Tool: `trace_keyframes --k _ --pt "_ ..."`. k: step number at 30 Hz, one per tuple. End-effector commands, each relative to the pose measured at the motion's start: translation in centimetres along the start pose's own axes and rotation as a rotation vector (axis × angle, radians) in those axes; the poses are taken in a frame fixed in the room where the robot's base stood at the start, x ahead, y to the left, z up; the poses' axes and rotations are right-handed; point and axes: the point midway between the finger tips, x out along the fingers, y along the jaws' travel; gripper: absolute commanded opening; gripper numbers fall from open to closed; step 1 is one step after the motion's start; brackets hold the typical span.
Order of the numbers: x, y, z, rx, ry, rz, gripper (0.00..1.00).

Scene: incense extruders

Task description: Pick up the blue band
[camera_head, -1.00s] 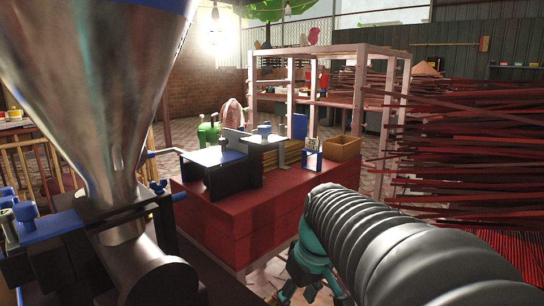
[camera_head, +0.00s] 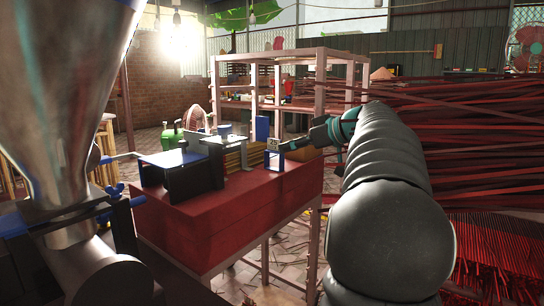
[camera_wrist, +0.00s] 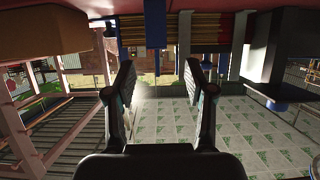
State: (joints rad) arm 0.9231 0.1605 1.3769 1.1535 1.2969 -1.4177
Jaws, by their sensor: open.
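Several blue parts show, and I cannot tell for sure which is the blue band. A blue upright piece (camera_head: 262,128) stands at the back of the red table (camera_head: 225,222). A small blue frame (camera_head: 275,159) stands at the table's right end. A blue rim (camera_head: 128,3) shows at the top of the metal hopper (camera_head: 65,90). My gripper (camera_wrist: 160,85) is open with nothing between its fingers. In the head view it reaches toward the table's right end, close to the blue frame. In the wrist view, a blue post (camera_wrist: 155,24) shows above and between the fingers.
A dark blue-topped machine (camera_head: 180,170) and bundled sticks (camera_head: 236,158) are on the table. A wooden shelf rack (camera_head: 320,85) stands behind. Red incense sticks (camera_head: 470,130) crowd the right. The hopper stands close on the left.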

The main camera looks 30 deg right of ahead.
Motion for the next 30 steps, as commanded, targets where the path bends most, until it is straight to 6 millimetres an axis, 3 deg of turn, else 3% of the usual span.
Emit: trace_keyframes --k 6,17,25,30 --pt "3.5 -0.1 -0.1 0.0 -0.001 -0.002 0.54" --pt "5.6 0.1 -0.1 0.001 -0.002 -0.001 0.54" --pt "9.2 0.3 -0.1 0.001 -0.002 -0.001 0.54" --pt "9.7 0.4 0.0 0.001 -0.002 0.001 0.54"
